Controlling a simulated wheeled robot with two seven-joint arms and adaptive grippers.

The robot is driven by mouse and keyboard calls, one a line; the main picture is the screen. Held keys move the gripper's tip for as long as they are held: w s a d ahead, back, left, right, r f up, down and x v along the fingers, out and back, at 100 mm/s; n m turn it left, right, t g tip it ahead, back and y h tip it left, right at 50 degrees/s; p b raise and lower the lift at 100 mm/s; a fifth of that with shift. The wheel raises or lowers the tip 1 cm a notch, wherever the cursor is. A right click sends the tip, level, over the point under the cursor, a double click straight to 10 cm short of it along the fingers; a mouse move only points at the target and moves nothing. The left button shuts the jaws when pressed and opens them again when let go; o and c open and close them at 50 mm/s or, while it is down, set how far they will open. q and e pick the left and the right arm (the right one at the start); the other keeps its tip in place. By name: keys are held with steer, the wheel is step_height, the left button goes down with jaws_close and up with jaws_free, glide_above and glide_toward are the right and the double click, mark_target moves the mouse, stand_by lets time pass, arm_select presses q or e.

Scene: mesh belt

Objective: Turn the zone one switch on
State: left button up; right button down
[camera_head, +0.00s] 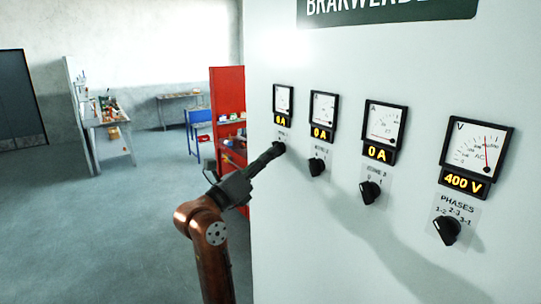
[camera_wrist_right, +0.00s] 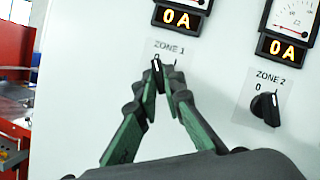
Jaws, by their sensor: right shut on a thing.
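The zone one switch (camera_wrist_right: 157,70) is a black rotary knob with a white mark, on a label reading ZONE 1. In the right wrist view its mark points up, toward the 0 side. My right gripper (camera_wrist_right: 163,78) has its green-padded fingers closed around the knob. In the head view the same right gripper (camera_head: 276,150) reaches the leftmost switch on the panel and mostly hides it. The zone one display (camera_head: 281,120) above reads 0 A. My left gripper is not in view.
The zone two switch (camera_head: 317,166), zone three switch (camera_head: 370,191) and phases switch (camera_head: 446,230) follow to the right on the white cabinet (camera_head: 300,260). The phases display (camera_head: 463,182) reads 400 V. A red rack (camera_head: 228,85) and workbench (camera_head: 112,120) stand behind; floor left is clear.

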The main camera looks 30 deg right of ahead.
steer(key=shift+w+m+g+h+b, duration=0.15)
steer(key=shift+m+g+b, duration=1.05)
steer(key=shift+m, duration=1.65)
steer(key=shift+w+m+g+h+b, duration=0.15)
steer(key=shift+m+g+b, duration=0.5)
steer(key=shift+m+g, duration=1.6)
steer(key=shift+w+m+g+h+b, duration=0.15)
steer(key=shift+m+g+b, duration=0.75)
steer(key=shift+m, duration=2.8)
steer(key=c, duration=2.1)
jaws_free()
steer(key=shift+w, duration=0.1)
steer(key=shift+o, duration=0.3)
steer(key=shift+a, duration=0.15)
